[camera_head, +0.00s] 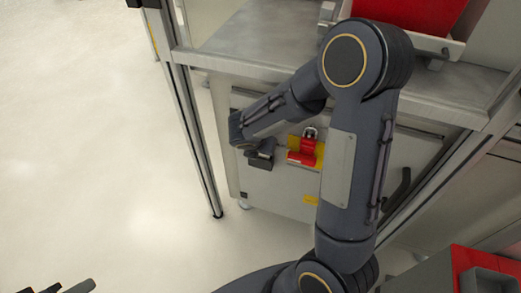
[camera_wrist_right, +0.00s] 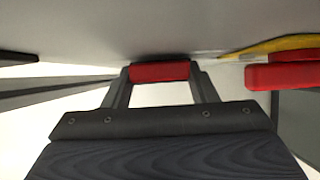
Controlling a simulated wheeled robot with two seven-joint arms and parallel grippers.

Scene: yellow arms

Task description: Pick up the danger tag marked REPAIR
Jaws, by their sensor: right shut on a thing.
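My right gripper (camera_head: 262,156) is at the front of the grey cabinet under the bench, left of the red items. In the right wrist view its fingers (camera_wrist_right: 160,75) are shut on a small red piece (camera_wrist_right: 160,71) against the cabinet face. No lettering is readable, so I cannot tell whether this is the REPAIR tag. A red lock-like piece with a metal shackle (camera_head: 308,144) and a red block (camera_head: 301,159) sit on a yellow plate (camera_head: 319,149). Another red piece (camera_wrist_right: 285,76) shows at the right of the wrist view. My left gripper (camera_head: 68,288) is partly cut off at the bottom left.
A metal bench (camera_head: 262,38) stands above the cabinet (camera_head: 262,190), with a post (camera_head: 187,125) at its left. A red bin (camera_head: 410,10) sits on top. A red and grey case (camera_head: 485,270) is at the lower right. Open floor (camera_head: 85,150) lies to the left.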

